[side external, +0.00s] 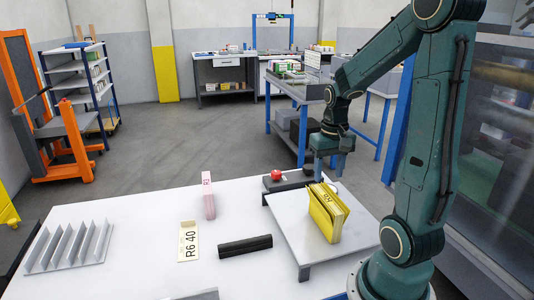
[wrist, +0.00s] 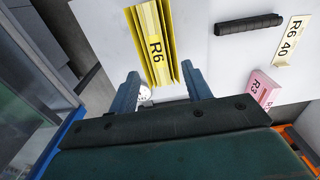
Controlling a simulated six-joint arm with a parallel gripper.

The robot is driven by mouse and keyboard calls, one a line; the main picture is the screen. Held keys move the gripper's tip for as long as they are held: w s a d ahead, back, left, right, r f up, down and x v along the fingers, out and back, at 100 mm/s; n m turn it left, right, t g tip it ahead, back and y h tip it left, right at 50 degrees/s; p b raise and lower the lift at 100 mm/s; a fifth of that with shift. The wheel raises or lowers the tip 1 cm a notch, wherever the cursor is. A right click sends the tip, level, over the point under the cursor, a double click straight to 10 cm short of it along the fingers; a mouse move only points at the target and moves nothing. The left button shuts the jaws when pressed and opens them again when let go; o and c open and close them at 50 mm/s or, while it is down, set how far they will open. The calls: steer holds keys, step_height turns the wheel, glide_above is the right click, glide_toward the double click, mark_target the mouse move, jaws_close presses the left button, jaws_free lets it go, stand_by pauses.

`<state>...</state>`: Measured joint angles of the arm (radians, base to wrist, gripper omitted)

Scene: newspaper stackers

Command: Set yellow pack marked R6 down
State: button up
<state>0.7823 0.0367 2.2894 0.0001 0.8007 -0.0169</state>
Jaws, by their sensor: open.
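The yellow pack marked R6 (side external: 328,212) stands upright on the raised grey-white platform (side external: 290,222) at the right of the table. It also shows in the wrist view (wrist: 155,45), with its label facing up. My gripper (side external: 328,168) is above and just behind the pack in the side view. In the wrist view my gripper (wrist: 160,85) has its two blue fingers apart, near the pack's lower end. The fingers look clear of the pack, and nothing is held between them.
A pink pack marked R3 (side external: 208,195) stands left of the platform. A card reading R6 40 (side external: 188,241) and a black bar (side external: 245,246) lie in front. A slotted grey rack (side external: 70,246) is at far left.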

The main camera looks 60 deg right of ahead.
steer(key=s+a+r+n+t, duration=0.1)
steer(key=a+r+n, duration=0.3)
steer(key=a, duration=0.6)
steer(key=s+a+r+n+t, duration=0.2)
steer(key=a+r+n+t, duration=0.2)
steer(key=a+r, duration=0.3)
steer(key=shift+a+n, duration=0.4)
steer(key=shift+a, duration=1.45)
steer(key=shift+r, duration=0.1)
